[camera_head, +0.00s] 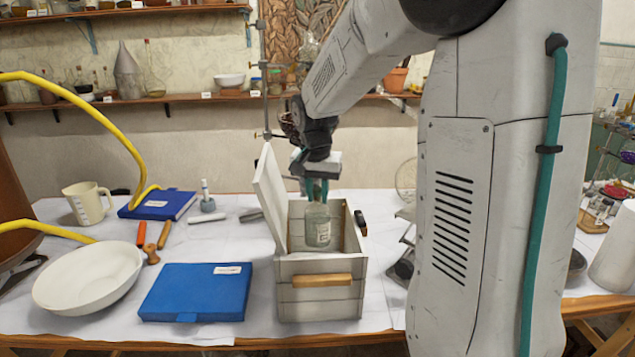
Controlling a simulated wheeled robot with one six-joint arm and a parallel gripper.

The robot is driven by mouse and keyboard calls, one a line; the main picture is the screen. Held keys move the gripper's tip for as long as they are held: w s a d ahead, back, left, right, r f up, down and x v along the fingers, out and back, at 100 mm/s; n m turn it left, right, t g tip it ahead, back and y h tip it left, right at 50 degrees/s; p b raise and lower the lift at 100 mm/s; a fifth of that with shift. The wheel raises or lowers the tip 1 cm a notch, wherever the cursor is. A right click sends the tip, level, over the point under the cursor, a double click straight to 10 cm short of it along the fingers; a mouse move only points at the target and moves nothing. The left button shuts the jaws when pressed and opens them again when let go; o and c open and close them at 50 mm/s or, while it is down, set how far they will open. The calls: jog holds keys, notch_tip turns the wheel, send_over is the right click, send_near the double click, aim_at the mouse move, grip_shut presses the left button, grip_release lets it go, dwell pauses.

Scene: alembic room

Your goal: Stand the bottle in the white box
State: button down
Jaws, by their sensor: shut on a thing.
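The white box (319,267) is a slatted wooden crate with a wooden handle on its front, standing on the table. Its lid (270,193) is open and leans up on the left side. The bottle (318,228) is clear glass with a pale label, upright, and shows within the box opening. My gripper (317,191) comes down from above with teal fingers and is shut on the bottle's neck. The front wall hides the lowest part of the box's inside, so I cannot tell whether the bottle touches the floor of the box.
A blue case (196,291) and a white bowl (88,276) lie left of the box. A blue book (158,204), a beige mug (87,203) and small tools are behind them. A dark-handled item (361,222) is at the box's right side. White cloth is bare in places.

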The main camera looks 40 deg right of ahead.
aim_at(318, 236)
jog(key=shift+f, duration=6.4)
jog(key=c, duration=1.2)
grip_release()
jog(key=shift+o, duration=0.2)
jog(key=shift+r, duration=0.1)
jog(key=shift+r, duration=6.9)
